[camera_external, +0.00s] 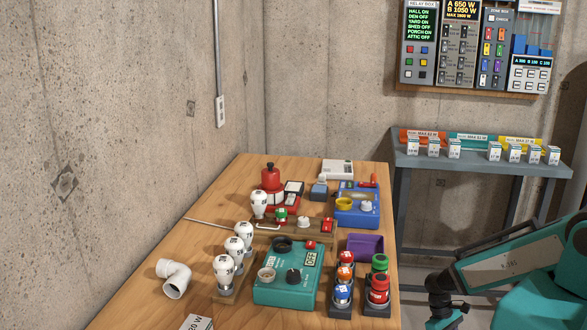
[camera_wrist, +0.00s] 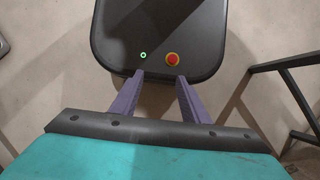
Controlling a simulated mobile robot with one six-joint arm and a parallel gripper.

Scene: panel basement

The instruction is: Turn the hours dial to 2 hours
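A teal box (camera_external: 270,294) stands on the wooden table, with a black dial (camera_external: 293,275) on top, a small display that seems to read OFF (camera_external: 311,258), and a pale round socket beside it. I cannot read any hour marks, so I cannot tell for sure that this is the hours dial. A blue device (camera_external: 358,212) behind it also carries a yellow knob (camera_external: 344,204). My gripper shows in the wrist view (camera_wrist: 158,92) with its two purple fingers apart and nothing between them. In the external view my arm is at the lower right, clear of the table.
White bulbs stand in a wooden rack (camera_external: 226,296) left of the teal box. Red, green and blue capped items (camera_external: 378,288) stand to its right, with a purple bin (camera_external: 365,246) behind. A white pipe elbow (camera_external: 174,278) lies at the left. A grey shelf (camera_external: 470,162) stands behind.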

